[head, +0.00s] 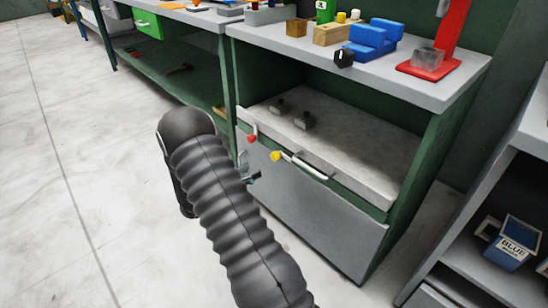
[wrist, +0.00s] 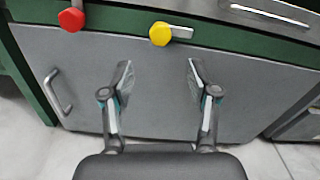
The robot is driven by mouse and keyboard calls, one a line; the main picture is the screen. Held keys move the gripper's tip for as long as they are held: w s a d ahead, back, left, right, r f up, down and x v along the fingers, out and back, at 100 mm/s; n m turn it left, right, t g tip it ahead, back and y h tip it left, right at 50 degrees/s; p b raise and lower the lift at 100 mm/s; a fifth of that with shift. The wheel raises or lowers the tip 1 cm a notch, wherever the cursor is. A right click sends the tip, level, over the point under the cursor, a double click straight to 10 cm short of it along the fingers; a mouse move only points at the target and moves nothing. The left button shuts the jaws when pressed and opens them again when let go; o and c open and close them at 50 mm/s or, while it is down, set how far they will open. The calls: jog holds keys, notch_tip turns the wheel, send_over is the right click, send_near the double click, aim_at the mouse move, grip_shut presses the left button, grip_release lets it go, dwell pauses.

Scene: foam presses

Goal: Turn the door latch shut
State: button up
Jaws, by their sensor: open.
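The grey cabinet door (wrist: 200,105) sits under a green rail, with a metal pull handle (wrist: 57,92) at its left. It also shows in the head view (head: 320,225) and looks flush with the cabinet front. A yellow hexagonal knob (wrist: 160,34) with a short metal bar pointing right is on the rail at the door's top edge. A red hexagonal knob (wrist: 71,19) is up and left of it. My gripper (wrist: 159,72) is open and empty before the door, with the yellow knob above and between its fingertips in the picture. My arm hides much of the gripper in the head view.
A drawer front with a long metal handle (wrist: 268,14) is above right of the yellow knob. The bench top (head: 395,80) holds blocks and a red stand (head: 435,60). Floor at left is clear.

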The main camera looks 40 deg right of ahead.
aim_at(273, 158)
jog(key=d, duration=0.7)
jog(key=w+d+p, duration=0.1)
jog(key=d, duration=0.3)
jog(key=shift+d, duration=0.3)
grip_shut()
